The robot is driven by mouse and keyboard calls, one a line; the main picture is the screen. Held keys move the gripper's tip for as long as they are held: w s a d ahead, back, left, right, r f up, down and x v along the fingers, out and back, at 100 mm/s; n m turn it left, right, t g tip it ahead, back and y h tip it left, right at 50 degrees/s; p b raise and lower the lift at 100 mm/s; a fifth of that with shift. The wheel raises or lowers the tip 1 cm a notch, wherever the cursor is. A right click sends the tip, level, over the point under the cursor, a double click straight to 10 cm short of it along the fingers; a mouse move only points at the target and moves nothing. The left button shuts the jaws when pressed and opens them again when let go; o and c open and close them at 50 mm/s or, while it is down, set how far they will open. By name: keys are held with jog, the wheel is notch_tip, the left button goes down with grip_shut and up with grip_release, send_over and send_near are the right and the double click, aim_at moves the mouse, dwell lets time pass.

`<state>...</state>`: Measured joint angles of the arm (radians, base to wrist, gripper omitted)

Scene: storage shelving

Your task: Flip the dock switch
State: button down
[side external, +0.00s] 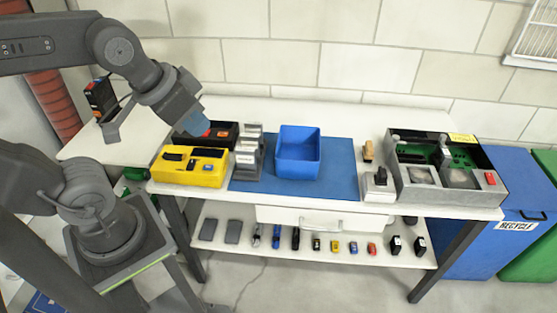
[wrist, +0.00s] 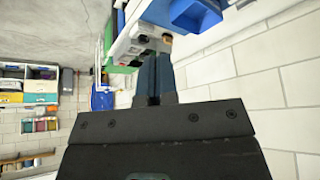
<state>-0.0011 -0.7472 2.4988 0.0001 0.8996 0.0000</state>
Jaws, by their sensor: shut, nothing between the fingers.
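My gripper (side external: 192,123) is shut and empty, above the left end of the table, over a black tray (side external: 222,133); its fingertips are hard to make out there. In the wrist view its two dark fingers (wrist: 155,65) are together with nothing between them. No switch is plainly labelled as the dock switch. A grey dock-like box (side external: 440,195) with green circuit boards stands at the right end of the table. It has a red switch-like part (side external: 490,178) at its front right. A small white box with a black top part (side external: 379,183) stands left of it.
A yellow case (side external: 188,168) sits front left, close below my gripper. Several small items lie on the lower shelf (side external: 300,255). The table's back strip is clear.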

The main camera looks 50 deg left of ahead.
dwell(0.3)
jog(key=w+a+r+n+g, duration=0.1)
jog(key=w+a+n, duration=0.5)
jog(key=w+n, duration=0.15)
jog(key=n+g, duration=0.5)
jog(key=n, duration=1.5)
send_over(206, 133)
jog(key=w+a, duration=0.1)
jog(key=a, duration=0.1)
notch_tip(206, 133, down, 17)
jog(key=shift+d+r+m, duration=0.1)
jog(key=shift+d+m, duration=0.15)
notch_tip(206, 133, down, 14)
jog(key=shift+w, duration=0.1)
